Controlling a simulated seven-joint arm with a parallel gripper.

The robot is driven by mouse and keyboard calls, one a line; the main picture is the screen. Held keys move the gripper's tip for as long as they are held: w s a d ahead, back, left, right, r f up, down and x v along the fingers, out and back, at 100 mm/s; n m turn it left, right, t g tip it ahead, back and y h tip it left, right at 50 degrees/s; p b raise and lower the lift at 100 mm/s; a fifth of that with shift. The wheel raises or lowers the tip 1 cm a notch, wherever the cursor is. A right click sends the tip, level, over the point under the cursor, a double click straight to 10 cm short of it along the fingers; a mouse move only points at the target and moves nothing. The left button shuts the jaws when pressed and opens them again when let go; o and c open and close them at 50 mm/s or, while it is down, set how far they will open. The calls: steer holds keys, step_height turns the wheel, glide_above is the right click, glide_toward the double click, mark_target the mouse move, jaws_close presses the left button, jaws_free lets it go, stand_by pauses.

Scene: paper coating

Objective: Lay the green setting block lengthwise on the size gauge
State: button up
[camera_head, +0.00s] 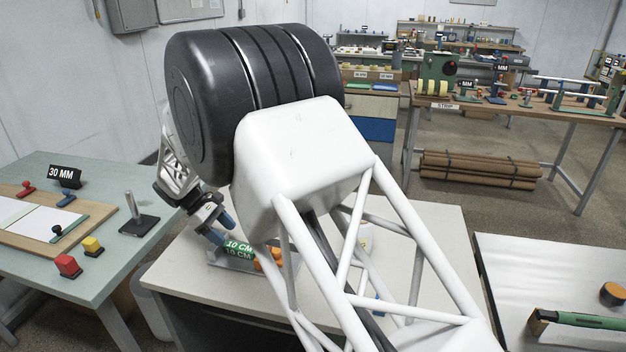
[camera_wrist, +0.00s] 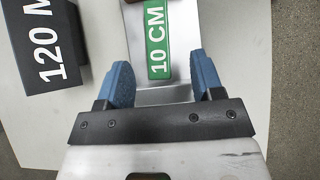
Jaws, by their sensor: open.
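The green setting block (camera_wrist: 157,38) is marked 10 CM. In the wrist view it lies lengthwise along a grey metal piece, seemingly the size gauge (camera_wrist: 178,93); I cannot tell if it rests fully on it. My gripper (camera_wrist: 160,64) is open, its blue fingers on either side of the block's near end with gaps on both sides. In the head view my gripper (camera_head: 216,226) is low over the pale table, just left of the green block (camera_head: 238,246).
A black block marked 120 M (camera_wrist: 42,45) stands left of the gauge in the wrist view. Orange items (camera_head: 271,258) sit right of the green block. A teal side table (camera_head: 100,185) at left holds a 30 MM sign (camera_head: 65,175). My arm hides much of the middle table.

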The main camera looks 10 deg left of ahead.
step_height(320, 180, up, 5)
steer(key=w+d+r+n+t, duration=0.2)
steer(key=w+d+n, duration=0.1)
steer(key=w+d, duration=0.6)
steer(key=w+d+r+n+t, duration=0.1)
steer(key=w+d+n+t, duration=0.2)
steer(key=w+d, duration=0.7)
steer(key=shift+w+d+r, duration=0.25)
steer(key=shift+d+r, duration=0.1)
steer(key=shift+d, duration=0.95)
steer(key=shift+d, duration=0.1)
